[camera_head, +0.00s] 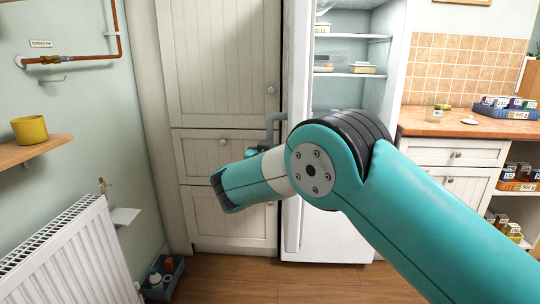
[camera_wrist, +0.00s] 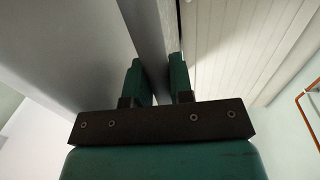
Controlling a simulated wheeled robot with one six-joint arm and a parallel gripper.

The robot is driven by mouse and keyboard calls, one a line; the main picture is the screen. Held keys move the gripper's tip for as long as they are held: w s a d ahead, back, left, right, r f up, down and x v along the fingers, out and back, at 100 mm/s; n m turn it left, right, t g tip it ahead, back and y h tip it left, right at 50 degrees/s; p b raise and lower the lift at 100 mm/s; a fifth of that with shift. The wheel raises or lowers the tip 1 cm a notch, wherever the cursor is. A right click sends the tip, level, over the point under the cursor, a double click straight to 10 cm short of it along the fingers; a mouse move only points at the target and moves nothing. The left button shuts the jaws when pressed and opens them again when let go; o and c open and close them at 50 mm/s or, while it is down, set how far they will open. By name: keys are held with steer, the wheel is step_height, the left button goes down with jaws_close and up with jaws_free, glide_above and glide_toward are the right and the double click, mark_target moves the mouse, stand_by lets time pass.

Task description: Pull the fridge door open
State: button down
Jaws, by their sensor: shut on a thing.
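The fridge door (camera_head: 296,75) is a pale panel seen nearly edge-on in the head view. It stands open, and the lit fridge interior (camera_head: 345,55) with its shelves shows to its right. A grey bar handle (camera_head: 275,120) sticks out from the door's left side. My gripper (camera_wrist: 157,72) is shut on the grey handle bar (camera_wrist: 152,30), with one teal finger on each side of it in the wrist view. In the head view my arm hides the lower part of the handle and most of the gripper.
Cream panelled cabinets (camera_head: 220,60) stand left of the door, close to my gripper. A white radiator (camera_head: 70,255) and a wooden shelf (camera_head: 35,150) with a yellow pot are at the left. A counter (camera_head: 465,122) with drawers is at the right. A bin (camera_head: 163,278) sits on the floor.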

stand_by(0.3)
steer(key=c, duration=1)
jaws_free()
steer(key=shift+c, duration=0.2)
steer(key=b+v, duration=0.2)
steer(key=v, duration=1.5)
steer(key=shift+s+b, duration=0.2)
steer(key=shift+b, duration=0.15)
steer(key=shift+r, duration=0.15)
